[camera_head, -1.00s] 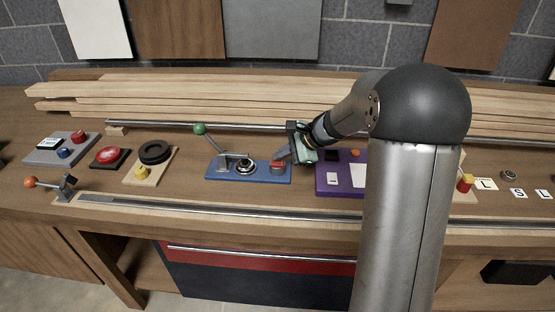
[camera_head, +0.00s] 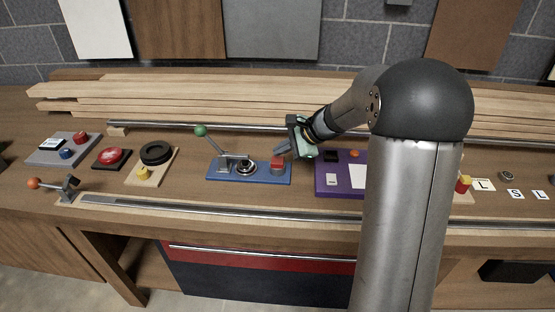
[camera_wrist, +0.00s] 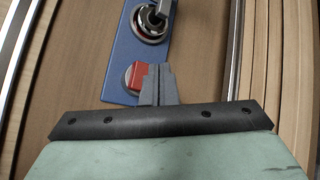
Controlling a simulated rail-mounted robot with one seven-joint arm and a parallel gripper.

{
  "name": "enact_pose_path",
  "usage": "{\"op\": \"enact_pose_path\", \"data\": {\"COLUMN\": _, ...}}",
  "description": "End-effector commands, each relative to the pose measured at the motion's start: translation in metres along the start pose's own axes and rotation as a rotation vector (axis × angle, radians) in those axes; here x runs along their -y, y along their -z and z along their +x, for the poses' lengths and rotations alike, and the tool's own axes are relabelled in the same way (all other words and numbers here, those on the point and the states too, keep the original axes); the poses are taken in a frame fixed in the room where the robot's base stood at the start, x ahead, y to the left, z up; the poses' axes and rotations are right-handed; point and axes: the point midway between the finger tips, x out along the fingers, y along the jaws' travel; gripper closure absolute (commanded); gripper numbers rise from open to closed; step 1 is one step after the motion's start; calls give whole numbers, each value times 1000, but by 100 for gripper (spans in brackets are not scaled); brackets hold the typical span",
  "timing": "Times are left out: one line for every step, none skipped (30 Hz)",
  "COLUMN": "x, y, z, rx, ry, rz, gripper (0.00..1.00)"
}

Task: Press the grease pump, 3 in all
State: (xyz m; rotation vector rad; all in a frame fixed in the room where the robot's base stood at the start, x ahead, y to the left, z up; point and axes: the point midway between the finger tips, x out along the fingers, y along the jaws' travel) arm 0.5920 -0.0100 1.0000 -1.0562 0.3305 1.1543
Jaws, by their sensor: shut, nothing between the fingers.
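A blue base plate (camera_head: 258,178) lies on the bench and also shows in the wrist view (camera_wrist: 118,60). On its right end stands a red block-shaped button (camera_head: 278,161), seen in the wrist view (camera_wrist: 134,78) too. A lever with a green ball (camera_head: 200,130) and a round metal ring (camera_head: 245,167) share the plate. None is labelled, so I cannot tell which part is the grease pump. My gripper (camera_head: 281,149) is shut and empty, its fingertips just above and beside the red button. In the wrist view the fingertips (camera_wrist: 156,72) partly overlap the button's right side.
A purple board (camera_head: 328,189) lies to the right of the blue plate. A wooden plate with a black ring (camera_head: 155,152) and a red button on a black base (camera_head: 111,156) lie left. Metal rails run behind and in front (camera_head: 240,212). Boards are stacked at the back (camera_head: 200,93).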

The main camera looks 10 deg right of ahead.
Motion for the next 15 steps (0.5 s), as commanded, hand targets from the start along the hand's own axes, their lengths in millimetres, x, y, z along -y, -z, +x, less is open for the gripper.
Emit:
{"op": "enact_pose_path", "data": {"x": 3, "y": -3, "z": -4, "rx": 0, "ry": 1, "rz": -1, "gripper": 100}}
{"op": "enact_pose_path", "data": {"x": 4, "y": -4, "z": -6, "rx": 0, "ry": 1, "rz": -1, "gripper": 100}}
{"op": "enact_pose_path", "data": {"x": 6, "y": -6, "z": -9, "rx": 0, "ry": 1, "rz": -1, "gripper": 100}}
{"op": "enact_pose_path", "data": {"x": 8, "y": -8, "z": -11, "rx": 0, "ry": 1, "rz": -1, "gripper": 100}}
{"op": "enact_pose_path", "data": {"x": 10, "y": -10, "z": -13, "rx": 0, "ry": 1, "rz": -1, "gripper": 100}}
{"op": "enact_pose_path", "data": {"x": 12, "y": -12, "z": -16, "rx": 0, "ry": 0, "rz": -1, "gripper": 100}}
{"op": "enact_pose_path", "data": {"x": 13, "y": -13, "z": -18, "rx": 0, "ry": 0, "rz": -1, "gripper": 100}}
{"op": "enact_pose_path", "data": {"x": 15, "y": -15, "z": -20, "rx": 0, "ry": 0, "rz": -1, "gripper": 100}}
{"op": "enact_pose_path", "data": {"x": 17, "y": -17, "z": -23, "rx": 0, "ry": 0, "rz": -1, "gripper": 100}}
{"op": "enact_pose_path", "data": {"x": 18, "y": -18, "z": -25, "rx": 0, "ry": 0, "rz": -1, "gripper": 100}}
{"op": "enact_pose_path", "data": {"x": 20, "y": -20, "z": -27, "rx": 0, "ry": 0, "rz": -1, "gripper": 100}}
{"op": "enact_pose_path", "data": {"x": 22, "y": -22, "z": -30, "rx": 0, "ry": 0, "rz": -2, "gripper": 100}}
{"op": "enact_pose_path", "data": {"x": 23, "y": -23, "z": -32, "rx": 0, "ry": 0, "rz": -2, "gripper": 100}}
{"op": "enact_pose_path", "data": {"x": 24, "y": -24, "z": -33, "rx": 0, "ry": 0, "rz": -1, "gripper": 100}}
{"op": "enact_pose_path", "data": {"x": 25, "y": -25, "z": -34, "rx": 0, "ry": 0, "rz": -1, "gripper": 100}}
